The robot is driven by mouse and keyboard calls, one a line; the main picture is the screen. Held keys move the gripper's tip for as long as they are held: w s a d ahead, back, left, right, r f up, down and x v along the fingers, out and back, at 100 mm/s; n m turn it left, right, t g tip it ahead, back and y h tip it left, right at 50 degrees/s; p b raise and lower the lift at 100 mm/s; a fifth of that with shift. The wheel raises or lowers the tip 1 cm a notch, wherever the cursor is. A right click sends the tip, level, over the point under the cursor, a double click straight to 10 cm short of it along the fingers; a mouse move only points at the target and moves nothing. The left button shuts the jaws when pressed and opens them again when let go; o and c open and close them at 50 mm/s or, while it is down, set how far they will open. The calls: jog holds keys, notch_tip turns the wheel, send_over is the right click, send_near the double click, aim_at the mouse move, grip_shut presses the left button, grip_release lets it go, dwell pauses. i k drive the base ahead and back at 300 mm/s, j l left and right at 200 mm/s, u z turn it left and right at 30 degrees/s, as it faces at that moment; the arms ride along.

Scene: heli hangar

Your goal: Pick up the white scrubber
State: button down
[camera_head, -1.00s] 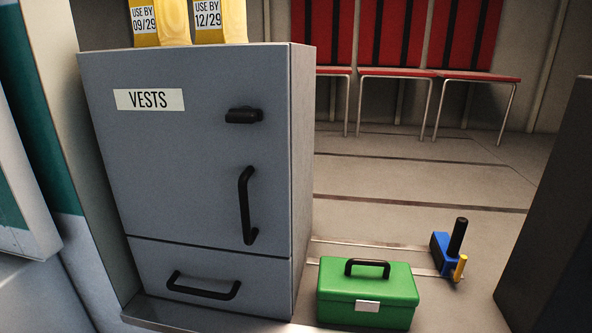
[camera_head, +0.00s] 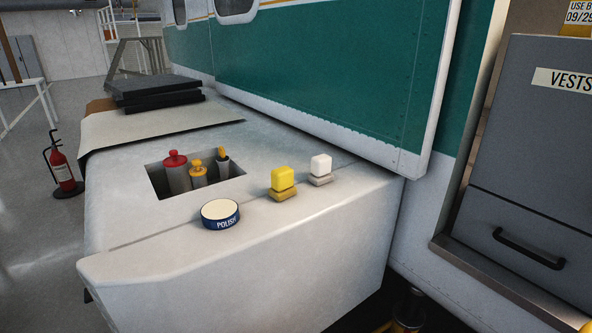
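The white scrubber (camera_head: 320,169) stands upright on the pale grey bench-like surface (camera_head: 150,262), near its right end. It has a white block on top and a greyish-tan lower part. A similar yellow scrubber (camera_head: 282,181) stands just to its left, a small gap apart. My gripper is not in view.
A round polish tin (camera_head: 220,213) sits left of the yellow scrubber. Several bottles stand in a recess (camera_head: 235,190) behind it. A green and white wall (camera_head: 330,75) rises behind the surface. A grey vests cabinet (camera_head: 530,150) is at right, a fire extinguisher (camera_head: 62,168) at far left.

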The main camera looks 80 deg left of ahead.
aim_at(321, 174)
jog(key=k+u, duration=0.15)
jog(key=u, duration=1.4)
jog(key=i+l+u, duration=0.1)
jog(key=l+u, duration=0.2)
jog(key=u, duration=0.15)
jog(key=l+u, duration=0.75)
jog(key=u, duration=0.15)
jog(key=l, duration=0.25)
